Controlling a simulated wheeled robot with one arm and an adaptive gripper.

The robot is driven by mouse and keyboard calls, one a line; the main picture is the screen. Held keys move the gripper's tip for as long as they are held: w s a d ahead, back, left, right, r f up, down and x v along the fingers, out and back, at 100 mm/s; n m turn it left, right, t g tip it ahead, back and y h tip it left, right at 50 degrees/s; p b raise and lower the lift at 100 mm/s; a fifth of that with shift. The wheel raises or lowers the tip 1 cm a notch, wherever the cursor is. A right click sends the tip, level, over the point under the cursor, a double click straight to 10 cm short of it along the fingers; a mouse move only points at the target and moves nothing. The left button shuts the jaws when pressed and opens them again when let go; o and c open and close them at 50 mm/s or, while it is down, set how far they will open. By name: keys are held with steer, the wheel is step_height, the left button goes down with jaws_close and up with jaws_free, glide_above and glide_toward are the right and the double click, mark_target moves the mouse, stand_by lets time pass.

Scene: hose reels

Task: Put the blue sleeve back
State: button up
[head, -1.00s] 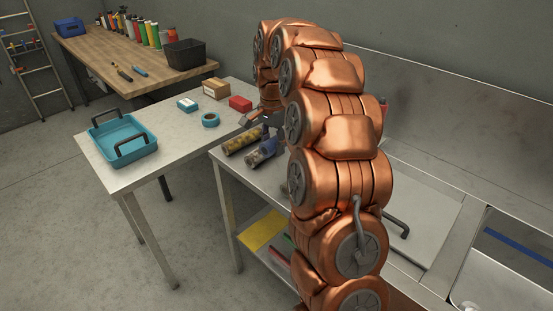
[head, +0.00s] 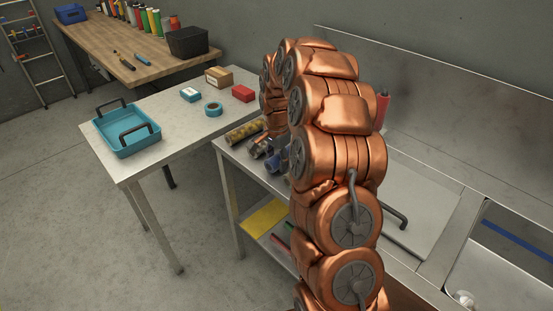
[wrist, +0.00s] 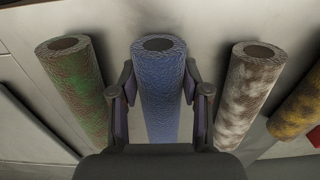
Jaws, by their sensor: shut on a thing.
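A blue sleeve (wrist: 160,95), a textured tube with a hollow end, fills the middle of the wrist view. My gripper (wrist: 160,77) is shut on it, one finger on each side. The sleeve lies between a green and red tube (wrist: 76,90) on the left and a white and brown tube (wrist: 250,90) on the right. In the head view, blue (head: 279,160) shows beside my arm on the metal counter, and my arm hides much of the area around the gripper.
A yellow-brown tube (head: 243,131) lies at the counter's left end; it also shows in the wrist view (wrist: 298,108). The left table holds a teal tray (head: 126,143), tape (head: 213,109) and small boxes. A sink (head: 500,270) is at right. A red cylinder (head: 382,110) stands behind my arm.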

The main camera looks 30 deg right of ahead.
steer(key=shift+f, duration=0.2)
steer(key=o, duration=1.1)
steer(key=shift+o, duration=0.2)
steer(key=shift+r, duration=0.1)
step_height(320, 180, up, 11)
steer(key=shift+f+b, duration=0.15)
steer(key=shift+b, duration=0.95)
steer(key=shift+a+r, duration=0.15)
steer(key=shift+r, duration=0.65)
